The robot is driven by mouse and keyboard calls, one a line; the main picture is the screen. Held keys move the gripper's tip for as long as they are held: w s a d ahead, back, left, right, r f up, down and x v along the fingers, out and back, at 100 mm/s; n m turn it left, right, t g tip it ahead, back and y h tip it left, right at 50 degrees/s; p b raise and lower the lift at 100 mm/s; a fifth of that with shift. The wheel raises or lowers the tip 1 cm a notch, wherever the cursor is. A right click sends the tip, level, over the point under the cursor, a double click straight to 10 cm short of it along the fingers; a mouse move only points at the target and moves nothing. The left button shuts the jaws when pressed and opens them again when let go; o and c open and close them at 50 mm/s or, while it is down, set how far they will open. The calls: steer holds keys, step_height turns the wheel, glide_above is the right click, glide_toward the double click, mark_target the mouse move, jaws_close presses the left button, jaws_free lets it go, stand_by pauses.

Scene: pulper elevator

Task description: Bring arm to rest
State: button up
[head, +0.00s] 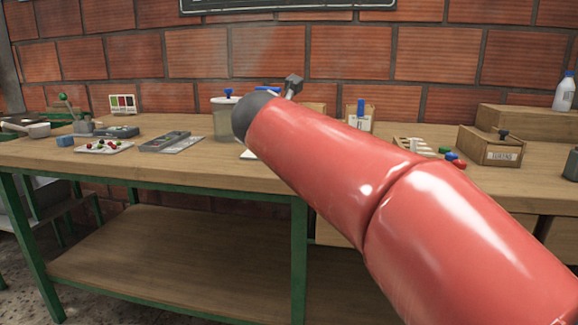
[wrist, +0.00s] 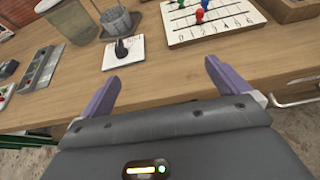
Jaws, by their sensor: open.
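My red arm spans the head view from the lower right to the middle, over the front of the wooden workbench (head: 150,168). My gripper itself cannot be made out there, hidden by the arm. In the wrist view my gripper (wrist: 160,80) has its two purple fingers spread apart with nothing between them. The fingers are over the bench's front edge, and a white card with a dark knob (wrist: 122,50) lies beyond them, apart from the fingers.
The wrist view shows a numbered board with coloured pegs (wrist: 212,22) and a wire-mesh cup (wrist: 118,22). The head view shows a clear container (head: 226,118), a white tray with berries (head: 100,147), a labelled wooden box (head: 490,150) and a white bottle (head: 564,92).

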steer(key=s+d+f+m+g+y+p, duration=0.1)
steer(key=s+d+f+m+g, duration=0.2)
steer(key=s+d+f+m, duration=0.35)
steer(key=s+d+f+m+g+p, duration=0.25)
steer(key=s+d+m, duration=0.25)
steer(key=d+m, duration=0.35)
steer(key=s+f+m+g, duration=0.1)
steer(key=s+f+m, duration=0.5)
steer(key=s+m, duration=0.3)
steer(key=s+f+m+g+y+p, duration=0.1)
steer(key=s+f+m, duration=0.5)
steer(key=s+m, duration=0.3)
steer(key=shift+s+d+f+y, duration=0.15)
steer(key=shift+d+f+y, duration=0.1)
steer(key=shift+d+y, duration=0.05)
